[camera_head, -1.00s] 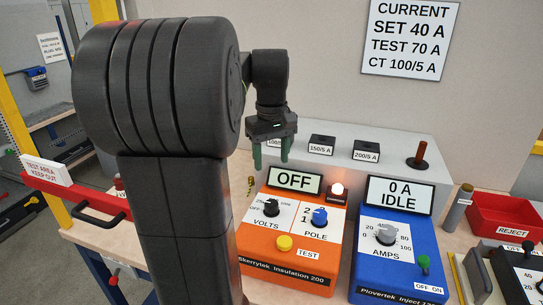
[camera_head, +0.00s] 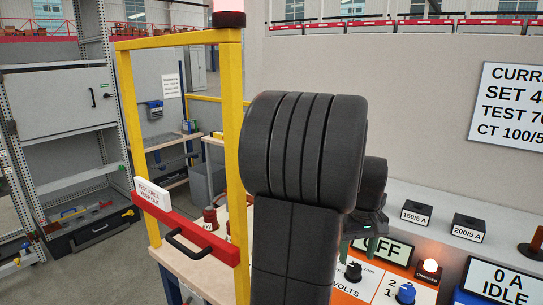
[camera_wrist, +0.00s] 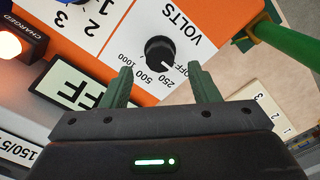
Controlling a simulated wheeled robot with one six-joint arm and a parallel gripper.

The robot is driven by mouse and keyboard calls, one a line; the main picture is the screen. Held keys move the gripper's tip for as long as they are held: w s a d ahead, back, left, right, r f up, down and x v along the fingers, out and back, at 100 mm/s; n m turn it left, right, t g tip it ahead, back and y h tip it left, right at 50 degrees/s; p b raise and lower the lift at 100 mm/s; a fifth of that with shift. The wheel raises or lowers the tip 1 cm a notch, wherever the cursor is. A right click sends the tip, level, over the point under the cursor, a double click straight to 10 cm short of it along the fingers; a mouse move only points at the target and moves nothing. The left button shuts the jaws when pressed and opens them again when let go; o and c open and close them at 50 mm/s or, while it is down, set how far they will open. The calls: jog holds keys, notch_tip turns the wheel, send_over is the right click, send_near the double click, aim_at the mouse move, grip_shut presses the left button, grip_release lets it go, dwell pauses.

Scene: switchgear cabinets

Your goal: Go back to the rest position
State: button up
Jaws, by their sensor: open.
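My gripper (camera_wrist: 158,90) is open and empty in the wrist view, its two green fingers apart. It hangs above the orange insulation tester (camera_wrist: 225,25), near the black VOLTS knob (camera_wrist: 160,50), with a visible gap between the fingers. In the head view, my arm hides most of the gripper; a green finger (camera_head: 372,245) shows in front of the tester. The tester's display (camera_head: 388,252) is partly covered and ends in "FF". The CHARGED lamp (camera_head: 430,266) glows.
A blue injector (camera_head: 462,297) reads 0 A IDLE at the lower right. Behind stands a grey box with 150/5 A (camera_head: 416,213) and 200/5 A (camera_head: 467,228) blocks. A red barrier bar (camera_head: 187,226) and yellow posts (camera_head: 233,150) stand left. A green rod (camera_wrist: 285,42) shows near the gripper.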

aim_at(355, 268)
notch_tip(355, 268, down, 4)
jog(key=shift+f, duration=0.15)
dwell(0.5)
